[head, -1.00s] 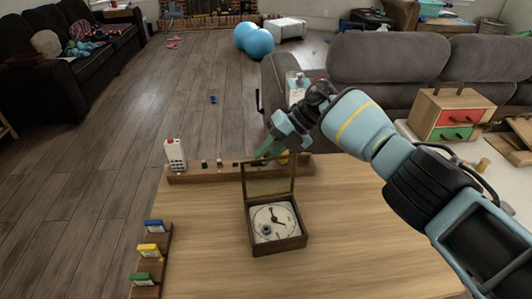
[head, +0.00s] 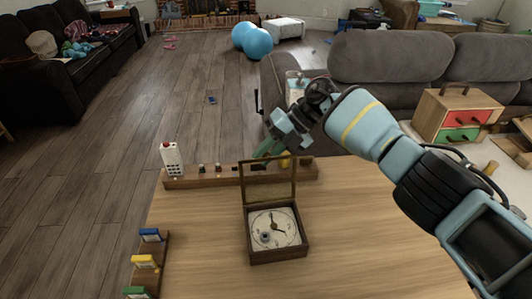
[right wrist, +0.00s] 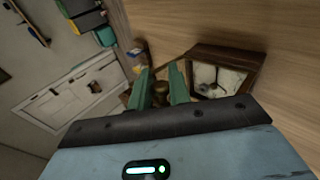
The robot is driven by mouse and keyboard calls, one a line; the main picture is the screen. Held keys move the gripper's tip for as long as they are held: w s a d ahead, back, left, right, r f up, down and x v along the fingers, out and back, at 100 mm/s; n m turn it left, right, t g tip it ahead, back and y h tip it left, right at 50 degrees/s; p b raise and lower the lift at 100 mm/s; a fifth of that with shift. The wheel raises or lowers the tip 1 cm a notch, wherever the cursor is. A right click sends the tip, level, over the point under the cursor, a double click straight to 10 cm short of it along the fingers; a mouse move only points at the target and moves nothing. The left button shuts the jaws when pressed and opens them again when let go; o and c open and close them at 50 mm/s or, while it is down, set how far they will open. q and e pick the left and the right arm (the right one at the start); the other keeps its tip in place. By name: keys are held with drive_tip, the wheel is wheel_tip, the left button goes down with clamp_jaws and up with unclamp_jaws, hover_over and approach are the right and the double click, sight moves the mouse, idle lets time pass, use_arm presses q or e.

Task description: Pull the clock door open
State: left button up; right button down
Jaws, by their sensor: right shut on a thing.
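The clock (head: 277,254) is a dark wooden box with a white dial and dark hands, lying face up on the table. Its framed door (head: 296,185) is hinged at the far side and stands raised, roughly upright. My right gripper (head: 268,149) is at the door's upper edge, its green fingers partly hidden behind the frame. In the right wrist view the two fingers (right wrist: 164,88) close around a small brownish knob-like piece, and the clock (right wrist: 235,57) lies to the right. My left gripper is not in view.
A wooden strip (head: 205,182) with switches and a white remote-like device (head: 171,160) lies behind the clock. A rack with coloured blocks (head: 147,262) is at the left edge of the table (head: 350,240). A grey sofa (head: 400,65) stands behind. Table right of the clock is clear.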

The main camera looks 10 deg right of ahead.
drive_tip(key=shift+f, duration=0.3)
drive_tip(key=c, duration=1.4)
unclamp_jaws()
drive_tip(key=shift+r, duration=0.1)
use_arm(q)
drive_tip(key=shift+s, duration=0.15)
use_arm(e)
drive_tip(key=shift+d+r, duration=0.1)
drive_tip(key=shift+r, duration=0.05)
use_arm(q)
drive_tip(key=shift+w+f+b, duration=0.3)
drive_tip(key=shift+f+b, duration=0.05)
drive_tip(key=shift+b, duration=0.05)
use_arm(e)
drive_tip(key=v, duration=0.7)
drive_tip(key=shift+d+r, duration=0.1)
drive_tip(key=shift+d, duration=0.15)
